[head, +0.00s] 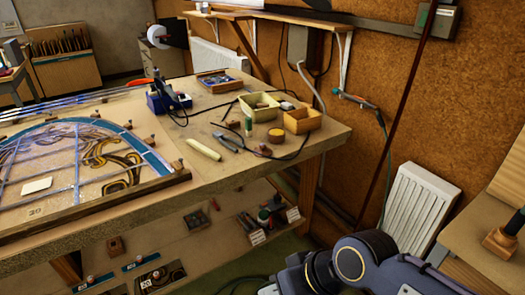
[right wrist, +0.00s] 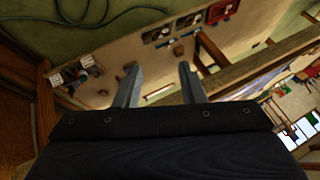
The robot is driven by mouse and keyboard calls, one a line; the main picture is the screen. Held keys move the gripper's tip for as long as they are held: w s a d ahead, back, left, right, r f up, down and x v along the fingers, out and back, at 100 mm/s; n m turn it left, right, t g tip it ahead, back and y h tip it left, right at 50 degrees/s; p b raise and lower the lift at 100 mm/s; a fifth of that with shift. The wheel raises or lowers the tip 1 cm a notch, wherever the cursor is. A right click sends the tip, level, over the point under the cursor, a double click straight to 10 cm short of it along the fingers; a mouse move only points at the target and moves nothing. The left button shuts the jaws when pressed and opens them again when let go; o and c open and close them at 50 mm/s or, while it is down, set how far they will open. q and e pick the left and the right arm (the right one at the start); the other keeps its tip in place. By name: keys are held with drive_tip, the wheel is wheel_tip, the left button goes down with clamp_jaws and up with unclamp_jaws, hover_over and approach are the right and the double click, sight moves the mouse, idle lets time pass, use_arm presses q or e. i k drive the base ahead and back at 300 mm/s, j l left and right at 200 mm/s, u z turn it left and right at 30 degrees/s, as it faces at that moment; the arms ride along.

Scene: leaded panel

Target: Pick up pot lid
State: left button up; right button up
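A small round brown-orange item (head: 277,135) sits on the workbench near its right front edge; it may be the lidded pot, but I cannot make out a separate lid. My right arm enters at the bottom right of the head view, well below and in front of the bench top, and its gripper fingers are not clear there. In the right wrist view my right gripper (right wrist: 159,68) is open with nothing between its fingers, over the bench's lower shelf area. My left gripper is not in view.
On the workbench (head: 222,171) stand a yellow tray (head: 260,106), a wooden box (head: 302,120), pliers (head: 227,142) and a blue holder (head: 168,102). A leaded panel (head: 75,165) lies at left. The lower shelf (head: 205,245) holds small items. A radiator (head: 420,208) stands right.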

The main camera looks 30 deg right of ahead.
sight(264, 150)
drive_tip(key=i+l, duration=0.3)
drive_tip(key=l, duration=0.15)
drive_tip(key=i+l, duration=0.35)
drive_tip(key=l, duration=0.15)
drive_tip(key=i+l, duration=0.3)
drive_tip(key=l, duration=0.15)
drive_tip(key=i+l, duration=0.35)
drive_tip(key=l, duration=0.15)
drive_tip(key=z, duration=0.05)
